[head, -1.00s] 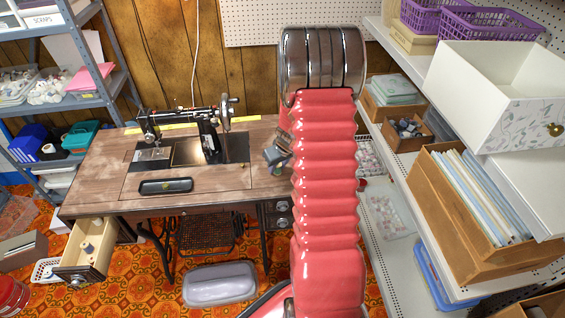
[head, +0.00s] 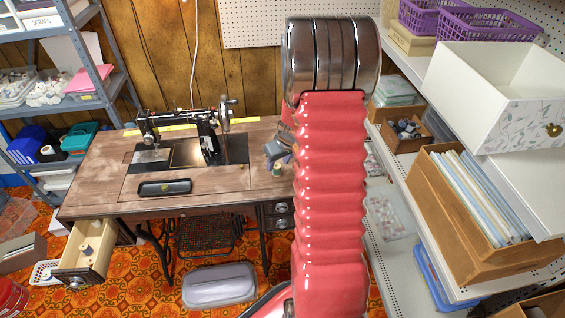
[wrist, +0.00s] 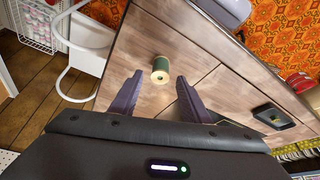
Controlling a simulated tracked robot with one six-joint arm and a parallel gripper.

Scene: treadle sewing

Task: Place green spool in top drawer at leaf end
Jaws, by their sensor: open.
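The green spool (wrist: 160,70) stands on the wooden table top, and shows in the wrist view just beyond and between my fingertips. In the head view the spool (head: 277,169) is near the table's right end, just below my gripper (head: 279,150). My gripper (wrist: 158,77) is open and empty, its two dark fingers apart. Drawers at the right end (head: 279,215) look shut and are partly hidden by my arm.
The sewing machine (head: 205,135) stands mid-table, with a dark tray (head: 165,187) in front. A shelf with a wooden file box (head: 450,215) and a white floral drawer (head: 500,95) stands close at right. The table top around the spool is clear.

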